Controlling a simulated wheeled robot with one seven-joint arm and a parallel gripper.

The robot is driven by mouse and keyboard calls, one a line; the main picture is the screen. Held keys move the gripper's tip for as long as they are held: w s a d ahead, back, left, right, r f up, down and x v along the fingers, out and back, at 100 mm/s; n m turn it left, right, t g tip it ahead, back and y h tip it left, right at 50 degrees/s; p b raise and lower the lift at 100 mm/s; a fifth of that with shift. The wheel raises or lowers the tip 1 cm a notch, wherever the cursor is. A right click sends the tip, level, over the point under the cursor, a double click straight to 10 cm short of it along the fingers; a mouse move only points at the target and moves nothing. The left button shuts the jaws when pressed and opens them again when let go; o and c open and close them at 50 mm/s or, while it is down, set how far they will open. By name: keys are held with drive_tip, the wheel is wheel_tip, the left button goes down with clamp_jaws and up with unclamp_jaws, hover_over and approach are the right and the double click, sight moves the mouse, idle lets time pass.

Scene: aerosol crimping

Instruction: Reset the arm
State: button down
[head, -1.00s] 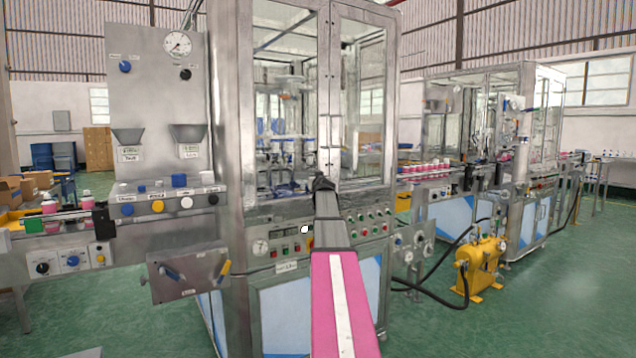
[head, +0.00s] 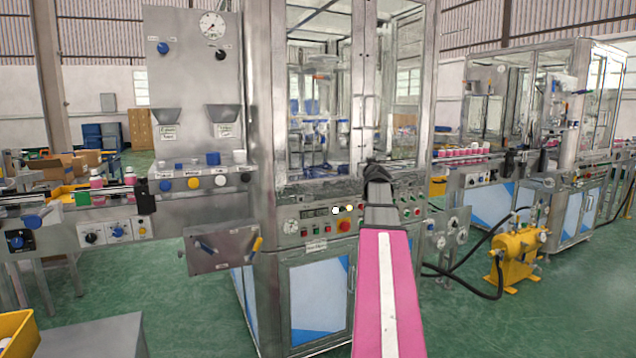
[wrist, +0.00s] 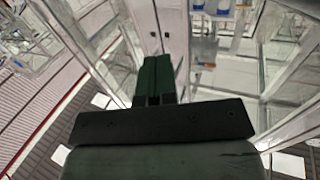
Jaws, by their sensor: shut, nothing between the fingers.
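My arm reaches forward in the head view, with a pink and white link toward the camera. My gripper is at its far end, in front of the steel crimping machine's (head: 262,130) cabinet and above its button panel; its fingers are hard to make out there. In the wrist view my gripper (wrist: 155,66) shows two dark green fingers side by side, pressed together with nothing between them. Clear panels and metal frame of the machine fill the wrist view around the fingers.
Left stands a panel with a gauge (head: 213,25), two hoppers and knobs. A yellow pump (head: 519,255) with black hoses sits on the green floor at right. A yellow bin (head: 18,328) is at lower left.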

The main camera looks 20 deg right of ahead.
drive_tip(key=s+a+f+n+g+y, duration=0.1)
drive_tip(key=s+a+f+g+y, duration=0.2)
drive_tip(key=a+f, duration=1.1)
drive_tip(key=s+a+f+n+g+y, duration=0.1)
drive_tip(key=a+f+n+g+y, duration=0.2)
drive_tip(key=a+f, duration=1.15)
drive_tip(key=s+a+f+g, duration=0.5)
drive_tip(key=s+a+f, duration=0.1)
drive_tip(key=s+f, duration=0.5)
drive_tip(key=s+a+f+g, duration=0.6)
drive_tip(key=s+a+f, duration=0.1)
drive_tip(key=s+f, duration=0.4)
drive_tip(key=shift+s+a+f, duration=0.15)
drive_tip(key=shift+a+f, duration=0.05)
drive_tip(key=shift+f, duration=0.35)
